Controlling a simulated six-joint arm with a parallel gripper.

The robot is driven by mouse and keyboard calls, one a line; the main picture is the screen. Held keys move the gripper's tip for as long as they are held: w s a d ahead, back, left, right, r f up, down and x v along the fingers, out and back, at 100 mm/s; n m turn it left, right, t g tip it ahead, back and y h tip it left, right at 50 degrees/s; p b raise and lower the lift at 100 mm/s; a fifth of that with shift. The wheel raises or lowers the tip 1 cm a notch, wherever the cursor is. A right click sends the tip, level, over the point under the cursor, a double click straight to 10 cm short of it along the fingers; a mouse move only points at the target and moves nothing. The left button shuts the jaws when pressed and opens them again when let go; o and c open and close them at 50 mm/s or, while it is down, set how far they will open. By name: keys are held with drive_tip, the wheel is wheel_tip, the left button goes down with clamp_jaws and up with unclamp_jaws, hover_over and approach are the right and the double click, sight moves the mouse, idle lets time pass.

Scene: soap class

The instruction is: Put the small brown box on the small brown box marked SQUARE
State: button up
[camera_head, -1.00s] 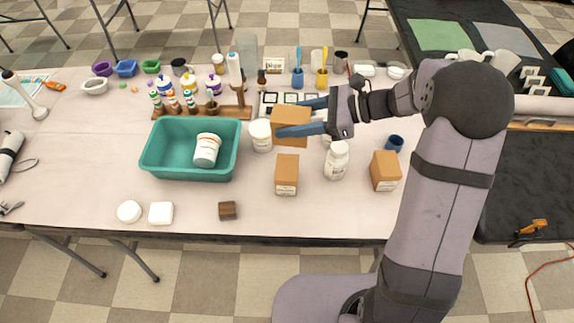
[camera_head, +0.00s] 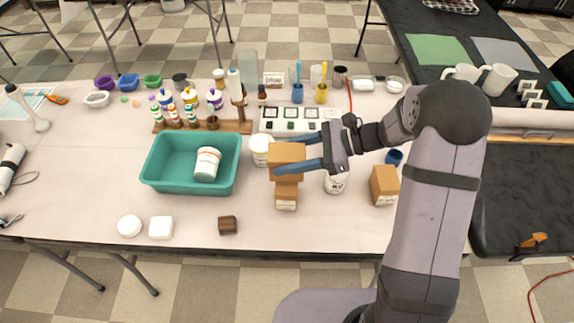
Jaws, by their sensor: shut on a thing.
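My gripper (camera_head: 299,154) is shut on a small brown box (camera_head: 287,160), with one blue finger on its far side and one on its near side. The held box is over or just behind the top of a second small brown box (camera_head: 286,192), which stands upright on the table with a white label low on its front. The held box hides the top of the standing one, so I cannot tell whether they touch. A third brown box (camera_head: 384,185) stands to the right. The label lettering is too small to read.
A white jar (camera_head: 262,150) stands left of the held box, and a white bottle (camera_head: 335,184) is partly hidden behind my gripper. A teal bin (camera_head: 160,183) holding a white tub (camera_head: 207,164) is at left. A dark brown block (camera_head: 227,225) lies near the front edge.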

drive_tip(key=shift+f, duration=1.85)
drive_tip(key=shift+f, duration=0.15)
drive_tip(key=o, duration=1.2)
drive_tip(key=shift+o, duration=0.2)
drive_tip(key=b+v, duration=0.2)
drive_tip(key=v, duration=1)
